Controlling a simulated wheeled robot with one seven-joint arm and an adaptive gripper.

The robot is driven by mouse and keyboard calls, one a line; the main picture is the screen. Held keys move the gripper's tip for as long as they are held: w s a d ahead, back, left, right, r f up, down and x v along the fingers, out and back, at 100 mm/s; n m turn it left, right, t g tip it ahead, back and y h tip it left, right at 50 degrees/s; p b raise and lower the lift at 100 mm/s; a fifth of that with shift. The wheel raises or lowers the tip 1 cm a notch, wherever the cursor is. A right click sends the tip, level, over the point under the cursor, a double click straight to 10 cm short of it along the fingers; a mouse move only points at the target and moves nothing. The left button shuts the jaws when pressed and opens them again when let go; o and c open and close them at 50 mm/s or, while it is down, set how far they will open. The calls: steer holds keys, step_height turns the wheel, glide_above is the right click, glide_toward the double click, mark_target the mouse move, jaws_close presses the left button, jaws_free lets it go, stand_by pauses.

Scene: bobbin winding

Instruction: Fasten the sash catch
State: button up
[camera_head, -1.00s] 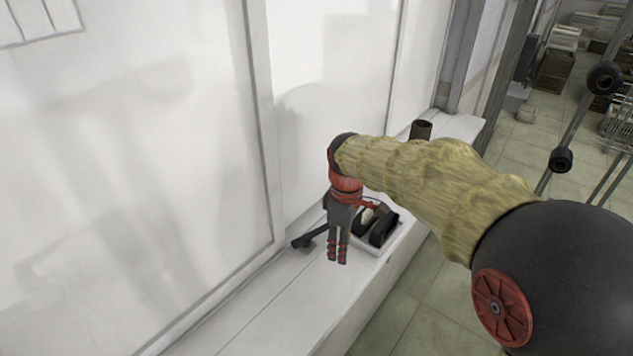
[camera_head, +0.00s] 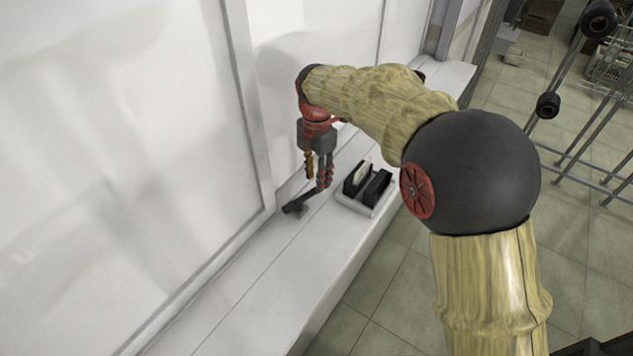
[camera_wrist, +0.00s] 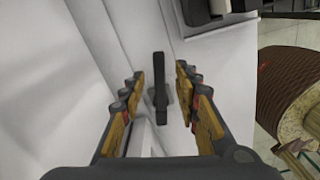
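The sash catch (camera_head: 297,206) is a dark lever on a small base, on the white sill beside the window frame. In the wrist view the catch (camera_wrist: 160,95) stands as a dark narrow bar between my fingers, with a gap on each side. My gripper (camera_head: 317,180) points down at the catch, close to its far end. In the wrist view my gripper (camera_wrist: 160,76) is open, with nothing held. Whether a fingertip touches the lever cannot be told from the head view.
A light tray (camera_head: 357,204) with black holders sits on the sill just right of my gripper. The white window panel (camera_head: 120,150) rises close on the left. The near part of the sill (camera_head: 262,290) is clear. A wire rack (camera_head: 585,120) stands on the tiled floor at right.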

mark_target(309, 197)
steer(key=shift+f, duration=1.6)
steer(key=shift+c, duration=0.6)
jaws_close()
